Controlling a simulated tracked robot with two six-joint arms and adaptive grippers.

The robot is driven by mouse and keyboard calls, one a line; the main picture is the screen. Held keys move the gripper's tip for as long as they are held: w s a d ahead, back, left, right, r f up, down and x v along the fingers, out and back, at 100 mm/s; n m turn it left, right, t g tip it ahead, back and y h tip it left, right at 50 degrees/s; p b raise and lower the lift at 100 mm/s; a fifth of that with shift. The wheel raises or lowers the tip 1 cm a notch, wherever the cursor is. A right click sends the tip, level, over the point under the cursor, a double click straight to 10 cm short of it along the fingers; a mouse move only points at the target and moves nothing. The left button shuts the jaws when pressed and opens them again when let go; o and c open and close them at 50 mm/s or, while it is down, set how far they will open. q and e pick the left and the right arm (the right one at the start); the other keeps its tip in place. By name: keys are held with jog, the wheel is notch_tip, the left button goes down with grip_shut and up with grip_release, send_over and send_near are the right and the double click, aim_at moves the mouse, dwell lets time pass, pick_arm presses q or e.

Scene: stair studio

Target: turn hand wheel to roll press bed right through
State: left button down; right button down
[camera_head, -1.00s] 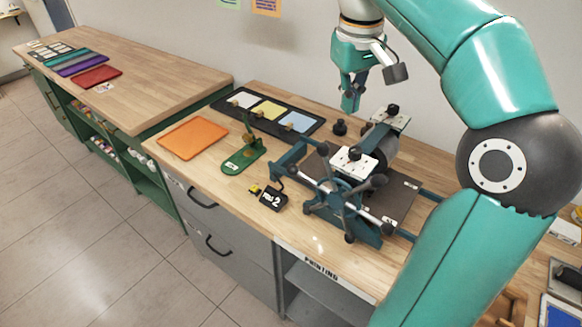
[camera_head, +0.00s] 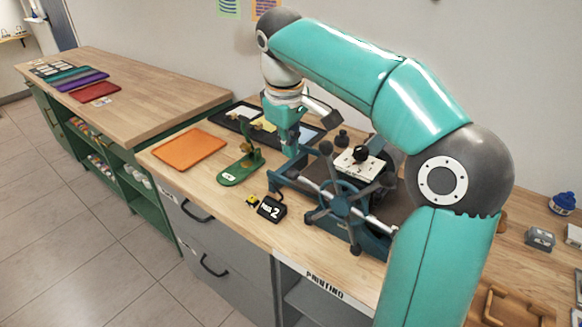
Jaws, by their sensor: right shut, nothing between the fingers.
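The etching press stands on the wooden bench. Its teal hand wheel (camera_head: 341,202), with several grey-knobbed spokes, faces the front. A white top plate (camera_head: 357,165) with a black knob sits above the roller, which my right arm mostly hides. Part of the dark flat press bed (camera_head: 317,170) shows left of the wheel; its right part is largely behind my arm. My right gripper (camera_head: 290,154) is shut and empty, pointing down at the left end of the press frame, behind and left of the wheel. I cannot tell whether it touches the frame. My left gripper is out of view.
A black counter (camera_head: 272,208) reading 2 stands left of the wheel. A small black knob (camera_head: 342,138) stands behind the press.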

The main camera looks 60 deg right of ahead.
aim_at(292, 170)
jog(key=shift+x, duration=2.45)
